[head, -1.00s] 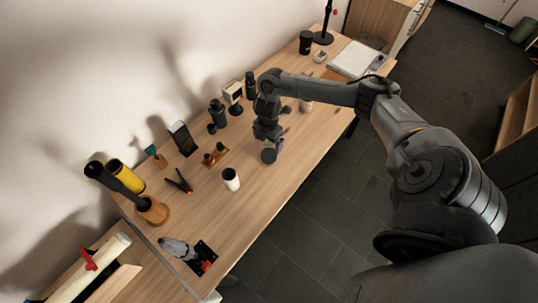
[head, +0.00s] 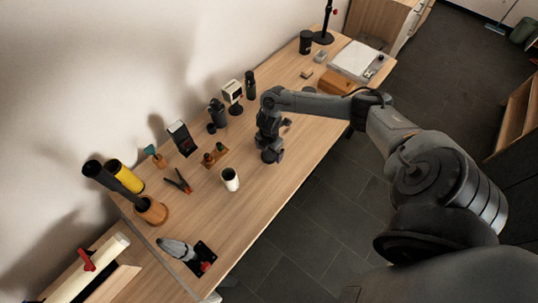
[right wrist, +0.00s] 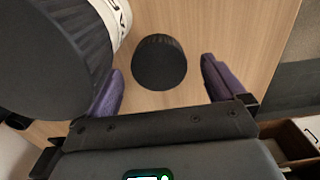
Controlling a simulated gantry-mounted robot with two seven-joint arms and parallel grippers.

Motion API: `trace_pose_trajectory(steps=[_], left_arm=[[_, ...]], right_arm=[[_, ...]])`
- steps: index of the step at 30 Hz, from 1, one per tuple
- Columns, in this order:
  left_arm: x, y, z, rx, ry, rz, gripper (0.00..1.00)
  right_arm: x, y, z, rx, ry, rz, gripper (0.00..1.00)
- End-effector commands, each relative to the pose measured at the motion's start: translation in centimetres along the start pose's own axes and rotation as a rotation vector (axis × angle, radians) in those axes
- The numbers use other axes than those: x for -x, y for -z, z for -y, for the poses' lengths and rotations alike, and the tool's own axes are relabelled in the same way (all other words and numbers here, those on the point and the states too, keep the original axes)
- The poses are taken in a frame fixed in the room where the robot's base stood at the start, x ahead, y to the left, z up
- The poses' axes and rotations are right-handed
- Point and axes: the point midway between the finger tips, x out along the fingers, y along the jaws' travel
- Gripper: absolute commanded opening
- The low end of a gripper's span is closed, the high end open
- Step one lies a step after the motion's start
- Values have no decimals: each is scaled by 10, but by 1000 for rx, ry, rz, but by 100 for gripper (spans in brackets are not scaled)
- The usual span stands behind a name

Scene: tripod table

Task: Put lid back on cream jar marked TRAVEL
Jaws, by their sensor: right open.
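My right gripper (head: 271,156) is low over the middle of the table in the head view. In the right wrist view its purple fingers (right wrist: 162,88) are spread apart. A round black lid (right wrist: 158,62) shows between and beyond them, against the wood, touching neither finger; its exact height is unclear. At the left, close to the camera, stands a white jar (right wrist: 119,20) with a large dark ribbed top (right wrist: 50,60). Only part of its lettering shows, so I cannot read the whole word. My left gripper is not in view.
A brown box (head: 336,81) lies beyond my arm. The table's front strip is clear.

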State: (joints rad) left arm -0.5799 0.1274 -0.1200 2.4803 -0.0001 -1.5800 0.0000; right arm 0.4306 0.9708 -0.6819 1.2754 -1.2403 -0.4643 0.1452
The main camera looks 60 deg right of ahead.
Motion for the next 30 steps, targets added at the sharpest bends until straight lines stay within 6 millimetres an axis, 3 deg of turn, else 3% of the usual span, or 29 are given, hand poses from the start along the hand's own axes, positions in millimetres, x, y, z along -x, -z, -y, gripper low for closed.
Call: trace_pose_trajectory(steps=[6,17,27,30], left_arm=[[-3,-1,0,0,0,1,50],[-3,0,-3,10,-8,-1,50],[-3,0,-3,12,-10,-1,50],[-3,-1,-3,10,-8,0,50]], right_arm=[[-17,0,-1,-1,-1,0,97],[-17,0,-1,0,-1,0,96],[-17,0,-1,0,-1,0,44],[-17,0,-1,0,-1,0,39]])
